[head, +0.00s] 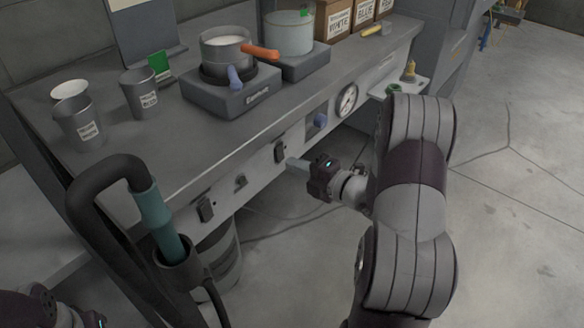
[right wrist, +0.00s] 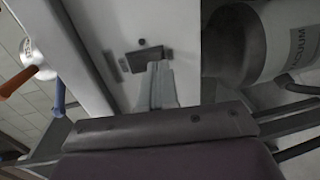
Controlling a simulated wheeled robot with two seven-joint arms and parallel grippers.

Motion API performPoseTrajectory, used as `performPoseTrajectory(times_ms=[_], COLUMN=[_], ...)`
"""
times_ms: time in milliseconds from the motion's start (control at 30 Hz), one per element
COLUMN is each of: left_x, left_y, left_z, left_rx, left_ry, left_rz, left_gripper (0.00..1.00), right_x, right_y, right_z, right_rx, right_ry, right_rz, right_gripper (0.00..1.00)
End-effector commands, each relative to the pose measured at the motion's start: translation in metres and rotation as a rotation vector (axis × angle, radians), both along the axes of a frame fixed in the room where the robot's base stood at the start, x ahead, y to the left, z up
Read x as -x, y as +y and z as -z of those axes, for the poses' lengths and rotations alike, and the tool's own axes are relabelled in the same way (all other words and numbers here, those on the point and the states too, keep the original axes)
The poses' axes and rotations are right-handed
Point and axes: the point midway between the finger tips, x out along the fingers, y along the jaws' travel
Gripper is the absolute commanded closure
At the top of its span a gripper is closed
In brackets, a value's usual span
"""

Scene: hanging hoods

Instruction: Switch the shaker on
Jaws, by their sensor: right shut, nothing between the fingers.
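My right gripper (head: 290,163) is shut and empty, its fingertips close to a dark rocker switch (head: 280,151) on the bench's front panel. In the right wrist view the shut fingers (right wrist: 160,75) point at the dark switch (right wrist: 149,54); I cannot tell whether they touch it. A second dark switch (head: 206,209) sits lower left on the panel. My left gripper's body (head: 98,321) barely shows, fingers out of frame.
A second grey unit (head: 297,64) carries a glass pot. Metal cups (head: 80,125) stand at the bench's left. The panel also has a blue knob (head: 320,120) and a round gauge (head: 347,99). A black hose with a teal grip (head: 156,220) stands in front at left.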

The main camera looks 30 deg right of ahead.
Motion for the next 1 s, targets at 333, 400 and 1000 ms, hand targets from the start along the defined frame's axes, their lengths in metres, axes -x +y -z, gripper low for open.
performPoseTrajectory(times_ms=[333,400,1000], left_x=[0.000,0.000,0.000], left_y=[0.000,0.000,0.000], left_z=[0.005,0.005,0.018], left_rx=[0.000,0.000,0.000], left_ry=[0.000,0.000,-0.001], left_rz=[0.000,0.000,0.000], left_gripper=[0.46,0.46,0.46], right_x=[-0.015,-0.015,-0.021], right_y=[0.006,0.006,0.008], right_z=[0.002,0.002,0.005], right_rx=[0.000,0.000,-0.014], right_ry=[0.000,0.000,-0.037], right_rz=[0.000,0.000,0.000], right_gripper=[1.00,1.00,1.00])
